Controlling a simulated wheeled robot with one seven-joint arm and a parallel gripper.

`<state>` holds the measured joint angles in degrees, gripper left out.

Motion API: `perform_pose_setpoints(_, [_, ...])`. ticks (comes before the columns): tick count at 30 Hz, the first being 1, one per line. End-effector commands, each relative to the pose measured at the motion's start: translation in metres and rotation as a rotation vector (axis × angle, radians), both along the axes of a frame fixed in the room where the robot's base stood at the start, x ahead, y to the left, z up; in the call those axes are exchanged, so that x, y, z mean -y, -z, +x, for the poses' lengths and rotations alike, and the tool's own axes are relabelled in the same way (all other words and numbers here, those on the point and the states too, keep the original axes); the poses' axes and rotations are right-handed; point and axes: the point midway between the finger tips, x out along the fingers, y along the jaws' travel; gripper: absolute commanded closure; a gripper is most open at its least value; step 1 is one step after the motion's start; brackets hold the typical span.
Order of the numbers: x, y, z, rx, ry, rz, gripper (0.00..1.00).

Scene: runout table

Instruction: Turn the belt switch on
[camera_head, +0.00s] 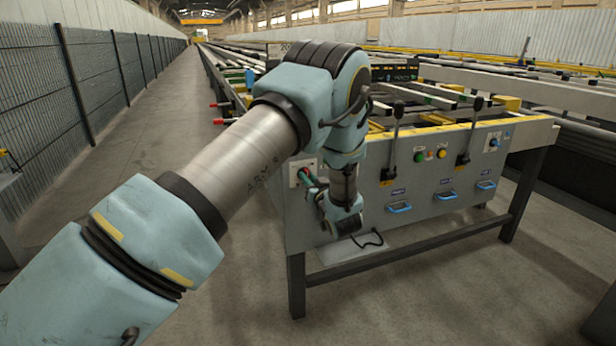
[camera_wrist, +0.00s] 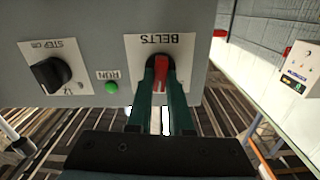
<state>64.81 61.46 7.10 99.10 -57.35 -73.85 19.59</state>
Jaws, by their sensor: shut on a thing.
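The belt switch is a red knob (camera_wrist: 161,68) on a white plate marked BELTS (camera_wrist: 160,42), which appears upside down in the wrist view. My gripper (camera_wrist: 161,80) has its two green fingers closed on either side of the red knob. In the head view, the switch plate (camera_head: 294,173) is at the left end of the grey front panel, and my gripper (camera_head: 310,178) reaches it there. My arm and fingers hide part of the knob. The knob's pointer setting cannot be read clearly.
A black STEP cm knob (camera_wrist: 50,74) and a green RUN light (camera_wrist: 112,87) are beside the switch. A clear aisle (camera_head: 130,160) runs along the left fence.

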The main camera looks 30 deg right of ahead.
Motion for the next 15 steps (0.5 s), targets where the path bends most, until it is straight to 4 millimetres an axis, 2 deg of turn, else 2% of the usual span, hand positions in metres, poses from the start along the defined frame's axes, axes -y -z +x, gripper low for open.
perform_pose_setpoints(15, [0.0017,0.0005,-0.0008,0.052,0.0,0.455,1.0])
